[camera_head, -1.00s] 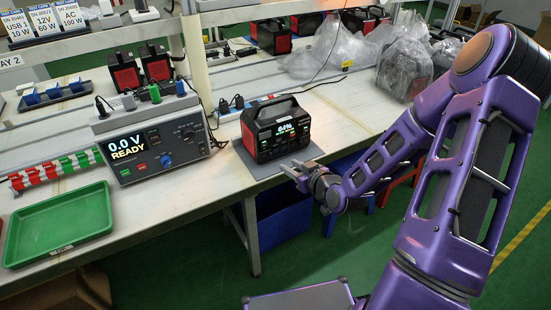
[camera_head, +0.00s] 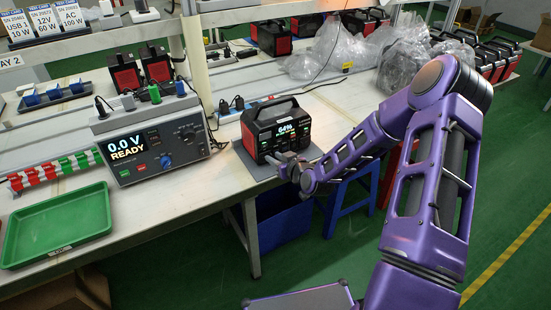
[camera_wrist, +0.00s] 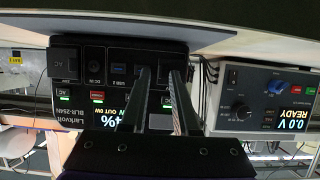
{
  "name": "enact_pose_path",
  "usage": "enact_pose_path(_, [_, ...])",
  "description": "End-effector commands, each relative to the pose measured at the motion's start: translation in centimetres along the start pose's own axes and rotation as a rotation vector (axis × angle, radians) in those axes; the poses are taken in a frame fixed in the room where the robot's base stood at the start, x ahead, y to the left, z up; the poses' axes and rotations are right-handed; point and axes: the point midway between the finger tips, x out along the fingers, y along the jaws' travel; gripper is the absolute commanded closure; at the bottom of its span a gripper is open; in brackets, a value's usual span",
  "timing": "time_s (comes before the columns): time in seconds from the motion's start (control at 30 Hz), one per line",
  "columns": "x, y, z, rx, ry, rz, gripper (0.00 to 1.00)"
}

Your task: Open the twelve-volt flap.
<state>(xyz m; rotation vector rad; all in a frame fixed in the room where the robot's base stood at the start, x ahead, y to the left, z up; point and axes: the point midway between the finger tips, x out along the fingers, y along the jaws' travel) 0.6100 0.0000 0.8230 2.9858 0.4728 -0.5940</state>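My gripper (camera_head: 278,158) is in front of the lower front panel. In the wrist view its fingers (camera_wrist: 159,70) are apart with nothing seen between them; contact is unclear.
A test unit (camera_head: 155,140) reading 0.0 V READY stands left of the power station. A green tray (camera_head: 55,228) lies at the front left of the bench. A power strip (camera_head: 240,108) with plugs is behind. Plastic-wrapped units (camera_head: 405,72) stand at the back right.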

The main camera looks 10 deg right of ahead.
Motion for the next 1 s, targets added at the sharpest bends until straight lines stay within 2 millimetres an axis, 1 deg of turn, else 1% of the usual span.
enact_pose_path(0.03, [-0.01, 0.01, 0.00, 0.000, 0.000, 0.000, 0.82])
enact_pose_path(0.13, [-0.02, 0.01, 0.00, 0.000, 0.000, 0.000, 1.00])
enact_pose_path(1.0, [-0.04, 0.03, 0.00, 0.000, 0.000, 0.000, 1.00])
